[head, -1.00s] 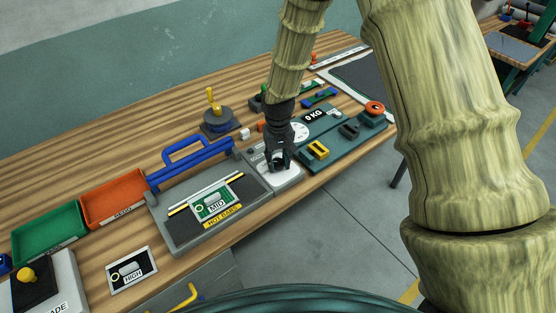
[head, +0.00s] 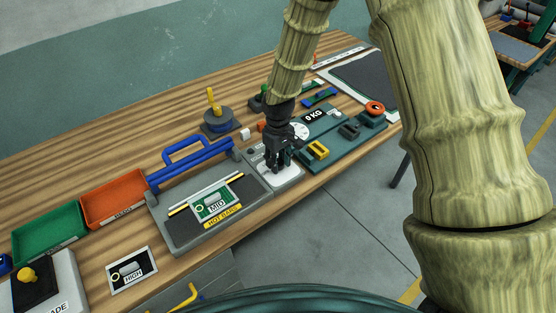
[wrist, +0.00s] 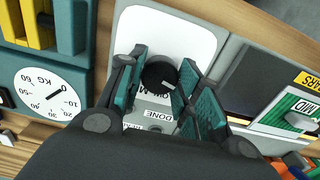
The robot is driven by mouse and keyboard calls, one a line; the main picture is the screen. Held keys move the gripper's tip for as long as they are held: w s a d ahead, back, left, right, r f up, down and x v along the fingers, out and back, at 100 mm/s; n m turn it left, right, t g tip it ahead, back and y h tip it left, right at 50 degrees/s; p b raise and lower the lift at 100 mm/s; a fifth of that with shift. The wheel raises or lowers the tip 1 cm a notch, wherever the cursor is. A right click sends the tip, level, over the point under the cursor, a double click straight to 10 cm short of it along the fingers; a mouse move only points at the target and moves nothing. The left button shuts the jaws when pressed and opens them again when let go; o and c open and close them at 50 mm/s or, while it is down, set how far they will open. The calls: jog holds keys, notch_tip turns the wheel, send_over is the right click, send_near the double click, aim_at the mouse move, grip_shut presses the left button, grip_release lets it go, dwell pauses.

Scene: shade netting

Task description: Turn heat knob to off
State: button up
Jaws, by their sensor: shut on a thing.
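The heat knob (wrist: 155,74) is a round black knob with a white pointer line, on a pale panel (wrist: 200,37) of a grey unit. The wrist view shows it between the two teal-padded fingers of my gripper (wrist: 162,82), which is shut on it. Printed words near the knob, one reading DONE, appear upside down and partly covered. In the head view my gripper (head: 278,163) is down over the panel, and its fingers hide the knob.
Left of the panel is a grey hot-bar unit (head: 182,232) with a blue handle (head: 190,166). Right of it is a teal scale base (head: 340,152) with a dial and yellow block (head: 318,150). Orange (head: 113,200) and green (head: 48,235) trays stand farther left.

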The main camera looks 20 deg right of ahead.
aim_at(278, 162)
jog(key=o, duration=1)
jog(key=shift+o, duration=0.2)
notch_tip(278, 162, up, 12)
dwell(0.5)
